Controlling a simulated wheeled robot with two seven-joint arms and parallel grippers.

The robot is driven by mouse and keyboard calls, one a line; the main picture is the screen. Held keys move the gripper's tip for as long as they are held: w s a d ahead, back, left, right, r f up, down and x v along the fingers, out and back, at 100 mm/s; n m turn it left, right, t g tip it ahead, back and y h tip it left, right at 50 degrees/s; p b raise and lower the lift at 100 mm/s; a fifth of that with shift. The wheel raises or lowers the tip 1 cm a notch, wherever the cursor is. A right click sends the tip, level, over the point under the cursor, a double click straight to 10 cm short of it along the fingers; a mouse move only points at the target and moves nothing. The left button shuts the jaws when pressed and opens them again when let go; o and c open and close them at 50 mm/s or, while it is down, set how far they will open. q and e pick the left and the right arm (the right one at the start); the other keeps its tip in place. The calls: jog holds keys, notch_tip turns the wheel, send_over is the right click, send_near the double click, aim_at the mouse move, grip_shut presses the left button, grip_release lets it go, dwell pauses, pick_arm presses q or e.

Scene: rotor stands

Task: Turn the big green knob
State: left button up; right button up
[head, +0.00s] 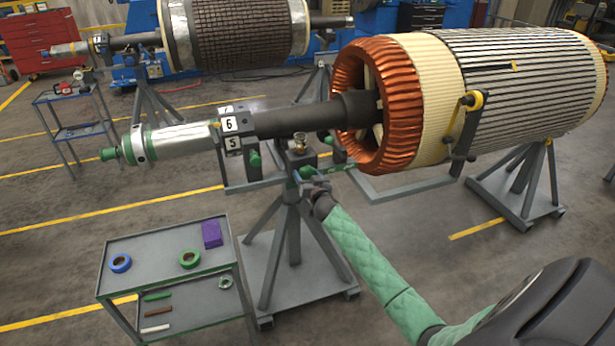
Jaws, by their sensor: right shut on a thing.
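My right arm, in a green padded sleeve, reaches up from the lower right to the rotor stand (291,222). My right gripper (309,182) is at the stand's head, just below the shaft, shut on a green knob (306,172). The knob is small in the picture and partly hidden by the gripper, so its turn angle cannot be told. Another green knob (254,160) sticks out to the left, under the number blocks. My left gripper is not in view.
A large rotor (500,90) with copper windings (372,105) rests above and right of my gripper. Its shaft (300,119) runs left over the stand. A grey cart (150,250) with tape rolls stands at the lower left. Open floor lies right of my arm.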

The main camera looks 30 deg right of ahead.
jog(key=shift+n, duration=0.3)
